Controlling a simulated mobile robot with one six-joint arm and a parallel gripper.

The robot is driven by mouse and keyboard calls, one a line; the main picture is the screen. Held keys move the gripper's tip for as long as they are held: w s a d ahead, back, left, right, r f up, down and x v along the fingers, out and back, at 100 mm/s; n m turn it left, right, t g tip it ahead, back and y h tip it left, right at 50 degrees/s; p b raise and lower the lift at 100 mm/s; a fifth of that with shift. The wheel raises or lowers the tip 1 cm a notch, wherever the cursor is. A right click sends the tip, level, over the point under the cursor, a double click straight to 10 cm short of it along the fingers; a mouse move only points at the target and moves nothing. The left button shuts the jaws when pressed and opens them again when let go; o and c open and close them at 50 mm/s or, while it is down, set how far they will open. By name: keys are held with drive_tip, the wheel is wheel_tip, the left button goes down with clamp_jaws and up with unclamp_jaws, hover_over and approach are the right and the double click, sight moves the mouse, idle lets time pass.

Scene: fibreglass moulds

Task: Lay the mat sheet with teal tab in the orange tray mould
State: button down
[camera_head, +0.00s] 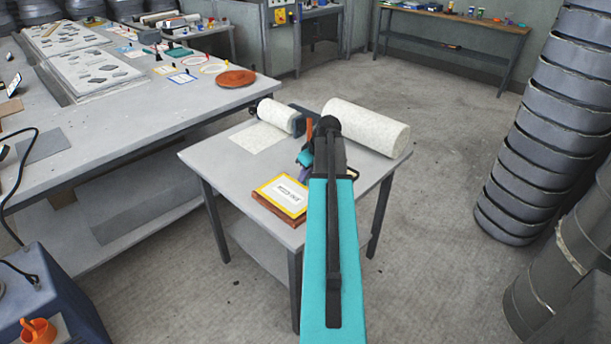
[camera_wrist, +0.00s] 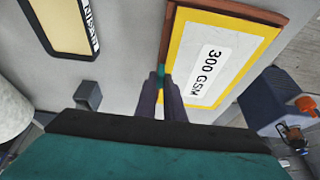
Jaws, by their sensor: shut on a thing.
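My gripper (camera_wrist: 161,82) has its two dark purple fingers close together over the small table, at the left edge of a yellow-bordered card marked 300 GSM (camera_wrist: 210,60). A small teal piece (camera_wrist: 161,71) shows between the fingertips, apparently the tab of the mat sheet; the sheet's extent is not clear. The card lies on a red-brown board, and it also shows in the head view (camera_head: 283,193). In the head view my arm largely hides the gripper. An orange-brown round piece (camera_head: 236,77) lies on the long table; I cannot tell whether it is the tray mould.
A large pale roll (camera_head: 368,127) and a smaller roll (camera_head: 277,115) lie at the back of the small table (camera_head: 215,157). The long table (camera_head: 120,125) with pale moulds stands left. Stacked dark bins (camera_head: 550,110) stand right. Open floor (camera_head: 440,150) lies between.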

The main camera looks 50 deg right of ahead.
drive_tip(key=shift+f+b, duration=0.4)
drive_tip(key=shift+f, duration=0.35)
idle(0.7)
drive_tip(key=c, duration=1.8)
unclamp_jaws()
drive_tip(key=shift+r, duration=0.1)
drive_tip(key=b+v, duration=0.2)
drive_tip(key=v, duration=1.1)
drive_tip(key=shift+s+r, duration=0.2)
drive_tip(key=shift+r, duration=0.1)
drive_tip(key=shift+r, duration=0.1)
